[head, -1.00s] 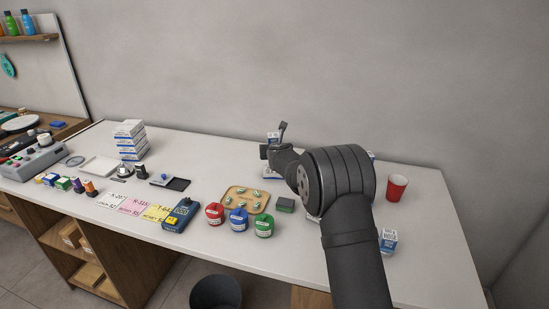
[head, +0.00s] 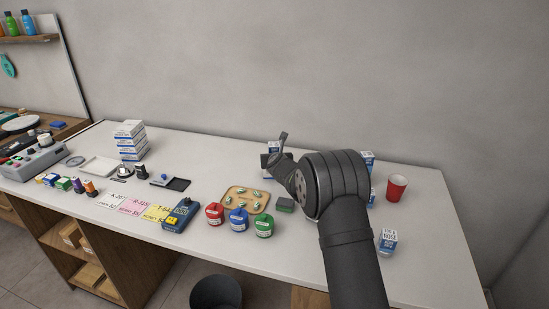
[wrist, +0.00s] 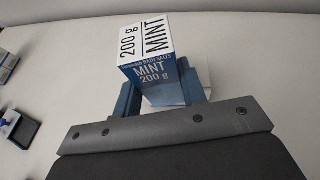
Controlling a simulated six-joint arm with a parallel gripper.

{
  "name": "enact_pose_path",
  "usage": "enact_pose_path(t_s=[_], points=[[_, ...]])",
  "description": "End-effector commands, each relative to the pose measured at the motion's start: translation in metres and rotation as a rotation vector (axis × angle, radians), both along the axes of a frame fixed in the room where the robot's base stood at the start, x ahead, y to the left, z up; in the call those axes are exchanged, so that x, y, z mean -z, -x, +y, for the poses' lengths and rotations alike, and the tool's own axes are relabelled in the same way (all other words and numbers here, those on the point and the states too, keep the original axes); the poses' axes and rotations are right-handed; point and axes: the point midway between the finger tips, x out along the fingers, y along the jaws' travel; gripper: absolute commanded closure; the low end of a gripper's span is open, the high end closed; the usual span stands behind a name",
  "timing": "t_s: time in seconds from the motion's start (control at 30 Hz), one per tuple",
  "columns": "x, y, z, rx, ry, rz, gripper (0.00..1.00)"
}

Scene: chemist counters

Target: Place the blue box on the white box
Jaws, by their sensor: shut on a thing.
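In the wrist view my gripper (wrist: 163,92) is shut on a blue-and-white box (wrist: 150,72) labelled "MINT 200 g", with one finger on each side of it. The box's white printed face and blue front band face the camera. In the head view my gripper (head: 272,154) is at the back middle of the counter, partly hidden by my arm. The held box (head: 273,145) shows only in small part there. No separate white box is clearly visible beneath it.
A stack of white boxes (head: 130,139) stands at the left on the counter (head: 300,250). A red cup (head: 396,188), a wooden tray (head: 228,206) and coloured jars (head: 238,219) are nearby.

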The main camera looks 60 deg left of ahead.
Motion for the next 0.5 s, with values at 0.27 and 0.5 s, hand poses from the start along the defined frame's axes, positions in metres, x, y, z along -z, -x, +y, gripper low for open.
enact_pose_path(t_s=[0.27, 0.5], points=[[0.0016, -0.0001, -0.0001, 0.000, 0.000, 0.000, 0.54], [0.0015, -0.0001, 0.0000, 0.000, 0.000, 0.000, 0.40]])
